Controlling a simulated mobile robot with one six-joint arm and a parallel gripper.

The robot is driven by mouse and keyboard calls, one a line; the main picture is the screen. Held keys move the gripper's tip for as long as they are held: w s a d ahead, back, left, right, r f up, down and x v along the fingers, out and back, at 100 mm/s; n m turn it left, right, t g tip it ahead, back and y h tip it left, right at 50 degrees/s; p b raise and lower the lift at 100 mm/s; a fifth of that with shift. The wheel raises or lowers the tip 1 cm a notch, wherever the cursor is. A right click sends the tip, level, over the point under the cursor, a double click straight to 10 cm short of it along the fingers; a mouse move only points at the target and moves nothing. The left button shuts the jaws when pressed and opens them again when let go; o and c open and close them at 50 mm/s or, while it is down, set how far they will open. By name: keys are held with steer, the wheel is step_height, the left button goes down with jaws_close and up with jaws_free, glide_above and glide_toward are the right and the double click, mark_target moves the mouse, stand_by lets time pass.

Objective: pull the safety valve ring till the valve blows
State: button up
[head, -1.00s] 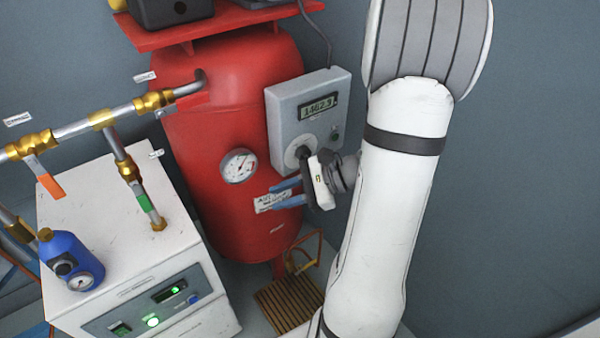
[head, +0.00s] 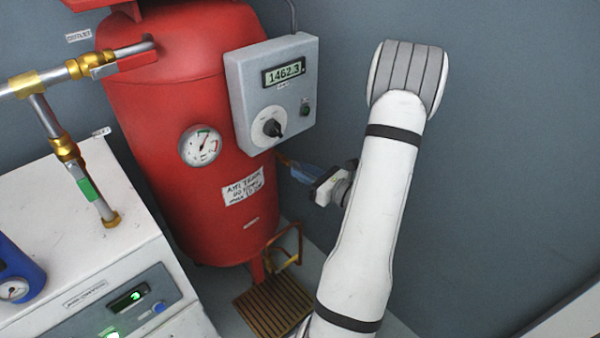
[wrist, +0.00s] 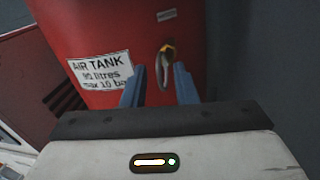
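The red air tank (head: 190,170) stands left of my arm in the head view. In the wrist view, a small brass fitting (wrist: 169,50) with a pale oval ring (wrist: 163,72) shows against the tank, and I take it for the safety valve. My gripper (wrist: 160,82) has its two blue fingers apart, one on each side of the ring's lower part. I cannot tell whether they touch it. In the head view, my gripper (head: 296,170) points at the tank's right side, where a bit of brass (head: 282,158) shows by the fingertips; the ring is not clear there.
A grey box (head: 272,90) with a display reading 1462.3 and a black knob is above left of my gripper. A gauge (head: 200,146) and white label (head: 243,188) are on the tank. A slatted wooden grate (head: 272,305) lies below. A white machine (head: 95,240) stands left.

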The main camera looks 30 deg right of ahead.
steer(key=shift+x, duration=0.8)
steer(key=shift+c, duration=0.5)
